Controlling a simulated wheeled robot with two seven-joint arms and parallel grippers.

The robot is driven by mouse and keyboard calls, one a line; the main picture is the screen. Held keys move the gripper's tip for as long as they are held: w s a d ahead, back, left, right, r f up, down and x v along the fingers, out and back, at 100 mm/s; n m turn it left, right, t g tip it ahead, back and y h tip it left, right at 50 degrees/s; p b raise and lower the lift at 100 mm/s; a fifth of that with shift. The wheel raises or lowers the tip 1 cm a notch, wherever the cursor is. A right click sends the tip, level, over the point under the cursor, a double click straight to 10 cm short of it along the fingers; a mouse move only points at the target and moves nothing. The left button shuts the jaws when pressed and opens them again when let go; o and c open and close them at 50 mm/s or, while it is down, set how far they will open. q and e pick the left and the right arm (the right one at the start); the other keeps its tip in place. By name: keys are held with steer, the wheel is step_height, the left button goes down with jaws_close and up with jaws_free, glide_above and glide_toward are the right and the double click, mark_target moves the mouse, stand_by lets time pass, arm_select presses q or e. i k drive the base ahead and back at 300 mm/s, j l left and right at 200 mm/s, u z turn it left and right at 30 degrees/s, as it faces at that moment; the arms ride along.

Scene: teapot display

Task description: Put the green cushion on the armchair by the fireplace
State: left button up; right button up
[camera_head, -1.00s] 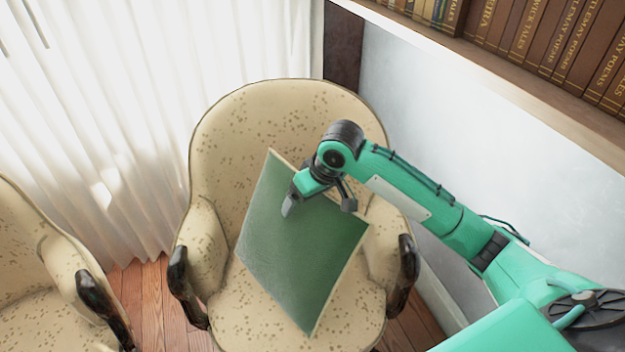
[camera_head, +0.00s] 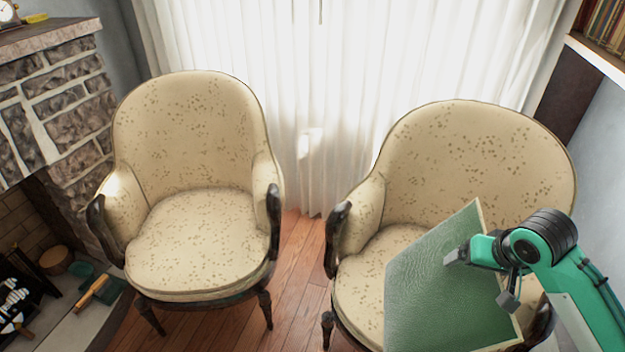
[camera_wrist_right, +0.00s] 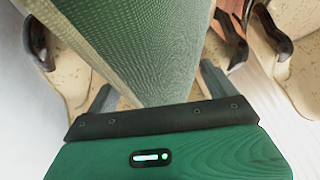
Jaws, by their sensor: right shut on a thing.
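The green cushion (camera_head: 425,290), square with a pale edge, is in my right gripper (camera_head: 478,258), in front of the right armchair. In the right wrist view the cushion (camera_wrist_right: 150,45) runs away from between the two fingers (camera_wrist_right: 158,85). The armchair by the fireplace (camera_head: 195,235), cream with brown specks, stands at the left with an empty seat. My left gripper does not show.
The stone fireplace (camera_head: 60,105) is at the far left, with tools and logs low beside it. The right armchair (camera_head: 480,150) matches the left one. Wooden floor (camera_head: 297,260) shows between the chairs. White curtains (camera_head: 330,80) hang behind, and a bookshelf (camera_head: 600,50) is at top right.

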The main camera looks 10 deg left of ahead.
mark_target(221, 223)
steer(key=k+u, duration=0.1)
steer(key=u, duration=2.2)
steer(key=i+l, duration=0.15)
steer(key=l, duration=0.15)
steer(key=i+l+u, duration=0.1)
steer(key=l, duration=0.25)
steer(key=i+l+u, duration=0.1)
steer(key=l, duration=0.2)
steer(key=i+l, duration=0.15)
steer(key=l, duration=0.2)
steer(key=i+l+u, duration=0.1)
steer(key=l, duration=0.25)
